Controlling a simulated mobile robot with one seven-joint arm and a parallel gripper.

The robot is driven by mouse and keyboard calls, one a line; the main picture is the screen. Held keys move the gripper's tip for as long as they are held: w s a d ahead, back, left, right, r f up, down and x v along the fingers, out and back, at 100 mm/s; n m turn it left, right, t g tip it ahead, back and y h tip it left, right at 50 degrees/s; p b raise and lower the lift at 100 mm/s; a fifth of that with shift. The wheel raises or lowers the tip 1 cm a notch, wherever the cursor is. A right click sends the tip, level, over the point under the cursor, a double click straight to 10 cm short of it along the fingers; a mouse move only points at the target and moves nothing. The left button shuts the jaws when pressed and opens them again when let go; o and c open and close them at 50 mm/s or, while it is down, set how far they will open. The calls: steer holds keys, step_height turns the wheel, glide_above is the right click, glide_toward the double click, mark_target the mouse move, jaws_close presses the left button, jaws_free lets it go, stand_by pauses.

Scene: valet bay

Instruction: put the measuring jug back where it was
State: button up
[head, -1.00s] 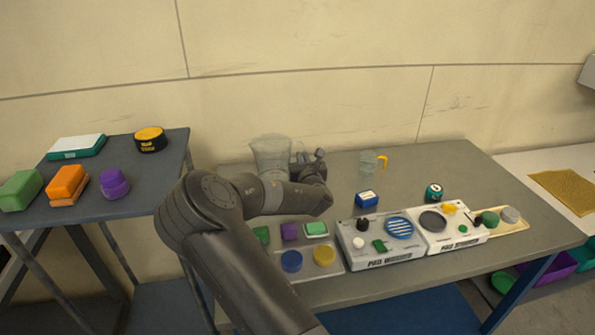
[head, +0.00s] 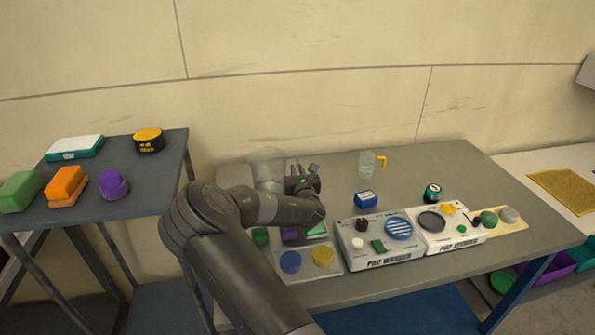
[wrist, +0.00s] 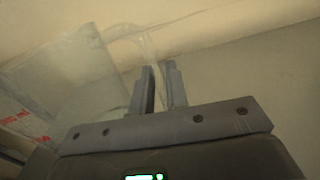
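The clear measuring jug (head: 267,168) is upright at the back left of the grey table, near the wall. Its lower part is partly hidden by my arm, and I cannot tell whether its base touches the table. In the wrist view the see-through jug (wrist: 70,75) fills the left side, with red marks on its wall. My gripper (wrist: 160,85) has its two fingers close together around the jug's clear handle. In the head view my gripper (head: 297,180) is just right of the jug.
A small clear cup with an orange handle (head: 368,163) stands to the right. A blue box (head: 366,200), a teal round tin (head: 433,192) and two white pad stations (head: 380,262) lie nearer the front. A side table (head: 130,205) at left holds several items.

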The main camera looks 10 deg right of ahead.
steer(key=o, duration=0.3)
steer(key=shift+r, duration=0.15)
steer(key=s, duration=1.2)
steer(key=shift+a, duration=0.2)
